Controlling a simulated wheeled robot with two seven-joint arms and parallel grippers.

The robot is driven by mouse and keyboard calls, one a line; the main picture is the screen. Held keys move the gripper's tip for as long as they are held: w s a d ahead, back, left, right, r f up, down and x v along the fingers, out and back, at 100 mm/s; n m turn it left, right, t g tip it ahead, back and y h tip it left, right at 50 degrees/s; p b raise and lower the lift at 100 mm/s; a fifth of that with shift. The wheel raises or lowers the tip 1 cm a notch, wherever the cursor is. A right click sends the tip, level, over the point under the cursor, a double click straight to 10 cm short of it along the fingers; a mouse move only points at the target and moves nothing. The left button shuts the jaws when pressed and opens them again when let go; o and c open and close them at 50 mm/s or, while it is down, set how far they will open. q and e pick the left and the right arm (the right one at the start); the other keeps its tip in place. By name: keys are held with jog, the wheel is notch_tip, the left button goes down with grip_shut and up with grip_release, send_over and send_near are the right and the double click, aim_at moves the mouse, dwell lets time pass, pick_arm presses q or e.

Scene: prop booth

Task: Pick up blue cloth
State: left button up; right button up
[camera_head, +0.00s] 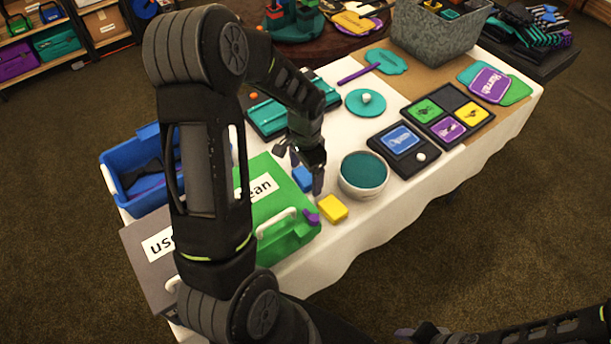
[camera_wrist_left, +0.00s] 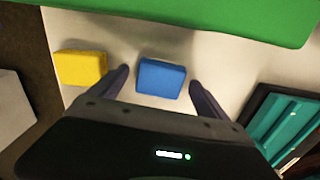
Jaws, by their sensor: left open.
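The blue cloth (camera_head: 302,178) is a small folded block on the white table, beside the green box (camera_head: 278,238). In the left wrist view the blue cloth (camera_wrist_left: 161,78) lies between the two fingers, with a gap on each side. My left gripper (camera_head: 306,172) is open, pointing down over the cloth, and partly hides it in the head view. A yellow block (camera_head: 332,208) lies just outside one finger; it also shows in the left wrist view (camera_wrist_left: 81,68). My right gripper (camera_head: 418,332) is at the bottom edge, away from the table, its jaws unclear.
A bowl with teal contents (camera_head: 363,177) stands right of the gripper. A teal case (camera_head: 268,117) lies behind it. A blue bin (camera_head: 120,180) is at the left. Dark trays (camera_head: 403,143) and a grey basket (camera_head: 432,38) stand farther right.

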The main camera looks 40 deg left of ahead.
pick_arm(q)
jog(key=shift+c, duration=0.5)
jog(key=c, duration=1.3)
